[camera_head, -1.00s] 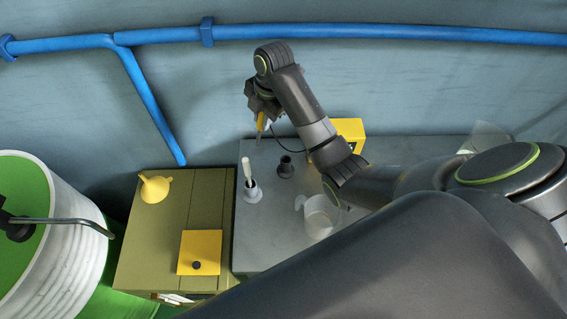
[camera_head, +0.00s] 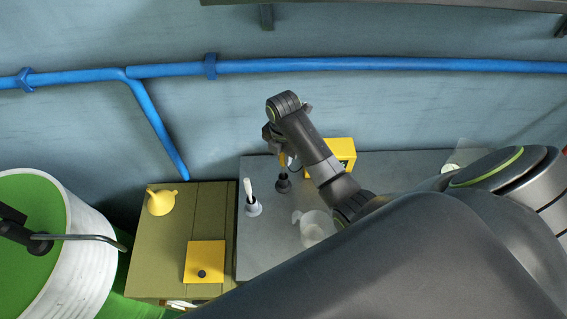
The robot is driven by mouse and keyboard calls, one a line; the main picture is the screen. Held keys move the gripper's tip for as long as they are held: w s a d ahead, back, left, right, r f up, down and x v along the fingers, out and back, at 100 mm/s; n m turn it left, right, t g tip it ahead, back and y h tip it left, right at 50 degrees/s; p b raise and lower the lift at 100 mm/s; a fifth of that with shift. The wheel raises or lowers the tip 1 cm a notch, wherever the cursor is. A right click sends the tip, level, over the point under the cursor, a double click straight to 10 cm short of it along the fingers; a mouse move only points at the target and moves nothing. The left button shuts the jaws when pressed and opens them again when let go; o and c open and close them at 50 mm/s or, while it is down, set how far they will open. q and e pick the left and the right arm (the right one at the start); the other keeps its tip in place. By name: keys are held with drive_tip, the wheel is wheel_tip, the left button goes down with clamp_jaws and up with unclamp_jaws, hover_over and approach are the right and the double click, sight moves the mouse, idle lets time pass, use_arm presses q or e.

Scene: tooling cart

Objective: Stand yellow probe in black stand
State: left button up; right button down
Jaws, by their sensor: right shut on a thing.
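The yellow probe (camera_head: 282,160) is held by my right gripper (camera_head: 281,153), which is shut on it. Only a short yellow length shows below the dark jaws. The probe points down, and its lower end lines up with the black stand (camera_head: 283,184) on the grey cart top. I cannot tell whether its tip is inside the stand or just above or behind it. A thin dark cable runs near the gripper to the yellow box (camera_head: 344,151).
A white-handled tool in a grey stand (camera_head: 253,208) is left of the black stand. A clear jug (camera_head: 314,228) stands in front, below my right forearm. Left are an olive cabinet (camera_head: 210,215) with a yellow funnel (camera_head: 161,201), and a white bucket (camera_head: 85,270).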

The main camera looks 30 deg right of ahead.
wheel_tip(320, 180, down, 3)
drive_tip(key=shift+s+f+p, duration=0.1)
drive_tip(key=shift+p, duration=0.25)
drive_tip(key=shift+f, duration=0.65)
drive_tip(key=c, duration=1.3)
unclamp_jaws()
